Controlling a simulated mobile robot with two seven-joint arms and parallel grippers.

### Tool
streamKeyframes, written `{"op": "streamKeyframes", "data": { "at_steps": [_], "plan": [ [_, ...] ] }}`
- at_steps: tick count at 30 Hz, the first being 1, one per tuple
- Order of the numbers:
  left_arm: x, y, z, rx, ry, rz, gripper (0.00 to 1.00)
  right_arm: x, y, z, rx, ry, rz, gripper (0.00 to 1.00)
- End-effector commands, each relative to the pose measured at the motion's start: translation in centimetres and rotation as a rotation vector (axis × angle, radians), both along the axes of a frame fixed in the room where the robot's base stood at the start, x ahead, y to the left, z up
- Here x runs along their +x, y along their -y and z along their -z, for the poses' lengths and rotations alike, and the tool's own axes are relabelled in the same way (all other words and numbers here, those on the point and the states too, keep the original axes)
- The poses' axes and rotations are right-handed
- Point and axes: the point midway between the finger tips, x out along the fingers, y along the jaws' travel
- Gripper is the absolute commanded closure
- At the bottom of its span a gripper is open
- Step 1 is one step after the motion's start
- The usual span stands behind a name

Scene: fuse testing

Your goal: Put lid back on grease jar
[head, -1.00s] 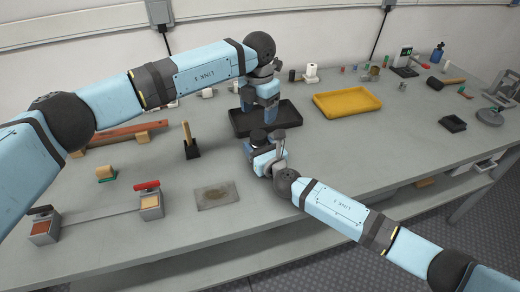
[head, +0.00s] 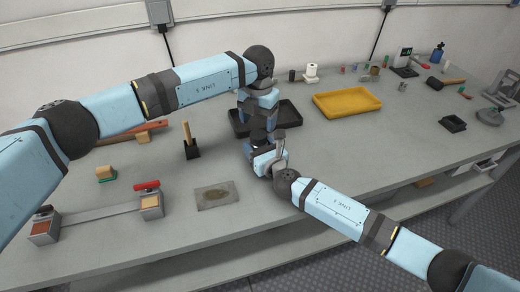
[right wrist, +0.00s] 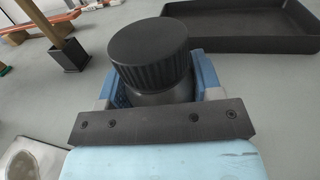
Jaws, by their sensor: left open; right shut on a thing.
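The black ribbed lid (right wrist: 150,45) sits on top of the dark grease jar (right wrist: 160,98) in the right wrist view. It looks level on the jar; whether it is screwed tight cannot be told. My right gripper (right wrist: 164,85) is shut on the jar, with a blue-grey finger on each side of its body. In the head view the lid (head: 257,135) shows as a small dark disc at my right gripper (head: 262,150). My left gripper (head: 257,116) is open, pointing down, close behind and above the lid in the picture. It does not show in the right wrist view.
A black tray (head: 291,116) lies just behind the grippers, with a yellow tray (head: 347,103) to its right. A wooden-handled tool in a black block (head: 192,153) and a stained plate (head: 216,194) are to the left.

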Motion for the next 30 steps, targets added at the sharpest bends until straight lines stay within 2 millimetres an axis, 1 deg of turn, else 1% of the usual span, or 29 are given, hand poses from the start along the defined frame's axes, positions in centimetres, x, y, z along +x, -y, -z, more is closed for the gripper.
{"op": "streamKeyframes", "data": {
  "at_steps": [3,6,9,12,18,19,25,28,30],
  "plan": [
    [0.0,0.0,2.1,0.001,-0.002,0.000,0.29,0.0,0.0,0.1,0.000,-0.001,0.000,1.00],
    [0.0,0.0,3.5,0.000,-0.001,-0.001,0.29,0.0,0.0,0.1,0.000,-0.001,0.000,1.00],
    [0.0,0.0,4.5,0.000,-0.001,-0.001,0.29,0.0,0.0,0.1,0.000,-0.001,0.000,1.00],
    [0.0,0.0,4.9,0.001,0.000,0.000,0.29,0.0,0.0,0.1,0.000,-0.001,0.000,1.00],
    [0.0,0.0,4.9,0.000,0.001,0.000,0.29,0.0,0.0,0.1,0.000,-0.001,0.000,1.00],
    [0.0,0.0,4.9,0.000,0.001,0.000,0.31,0.0,0.0,0.1,0.000,-0.001,0.000,1.00],
    [0.0,0.0,4.9,0.000,0.001,0.000,0.77,0.0,0.0,0.1,0.000,-0.001,0.000,1.00],
    [0.0,0.0,4.9,0.000,0.001,0.014,0.78,0.0,0.0,0.1,0.000,-0.001,0.000,1.00],
    [0.0,0.0,4.9,0.000,0.001,0.072,0.78,0.0,0.0,0.1,0.000,-0.001,0.000,1.00]
  ]
}}
